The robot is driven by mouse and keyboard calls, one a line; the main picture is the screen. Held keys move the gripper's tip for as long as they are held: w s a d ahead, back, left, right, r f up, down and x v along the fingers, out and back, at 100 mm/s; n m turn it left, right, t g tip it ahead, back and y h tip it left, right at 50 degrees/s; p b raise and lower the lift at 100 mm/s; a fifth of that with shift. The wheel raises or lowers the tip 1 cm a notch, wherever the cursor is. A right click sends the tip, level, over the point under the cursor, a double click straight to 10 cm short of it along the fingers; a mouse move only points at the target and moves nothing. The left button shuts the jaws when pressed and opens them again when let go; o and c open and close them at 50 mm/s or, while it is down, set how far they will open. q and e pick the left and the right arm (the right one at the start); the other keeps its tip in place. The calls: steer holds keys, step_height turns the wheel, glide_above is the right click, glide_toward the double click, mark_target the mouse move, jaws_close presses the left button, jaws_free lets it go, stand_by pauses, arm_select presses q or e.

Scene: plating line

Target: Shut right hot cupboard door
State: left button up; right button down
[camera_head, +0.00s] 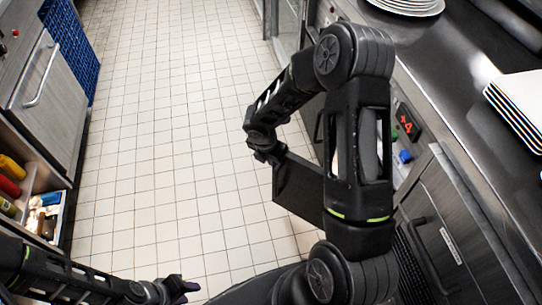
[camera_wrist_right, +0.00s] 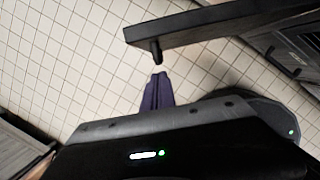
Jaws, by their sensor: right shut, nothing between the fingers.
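The right hot cupboard door (camera_head: 298,192) appears as a dark panel standing open, sticking out from the right-hand counter over the tiled floor. My right forearm hides part of it and its hinge side. My right gripper (camera_head: 272,156) is at the door's upper outer corner, shut and empty. In the right wrist view the purple fingers (camera_wrist_right: 158,88) are together, just short of the dark door edge (camera_wrist_right: 225,24); I cannot tell if they touch it. My left gripper (camera_head: 178,288) is low at the bottom left, over the floor, its finger opening unclear.
The steel counter (camera_head: 455,95) on the right carries plates (camera_head: 408,5) and white trays (camera_head: 520,105). On the left are a steel cabinet (camera_head: 50,100), a blue crate (camera_head: 75,50) and bottles (camera_head: 10,185). The tiled aisle (camera_head: 165,130) between is clear.

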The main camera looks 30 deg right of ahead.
mark_target(278, 168)
steer(key=x, duration=0.5)
steer(key=shift+d+f+b, duration=0.15)
steer(key=shift+f+b, duration=0.1)
steer(key=shift+b, duration=0.1)
steer(key=shift+w+d+r+p, duration=0.15)
steer(key=shift+w+d+p, duration=0.1)
steer(key=shift+d, duration=0.3)
steer(key=shift+w+d+r+p, duration=0.15)
steer(key=shift+w+d, duration=0.15)
steer(key=shift+d, duration=0.3)
steer(key=shift+w+d+f, duration=0.1)
steer(key=shift+w+d, duration=0.15)
steer(key=shift+d, duration=0.25)
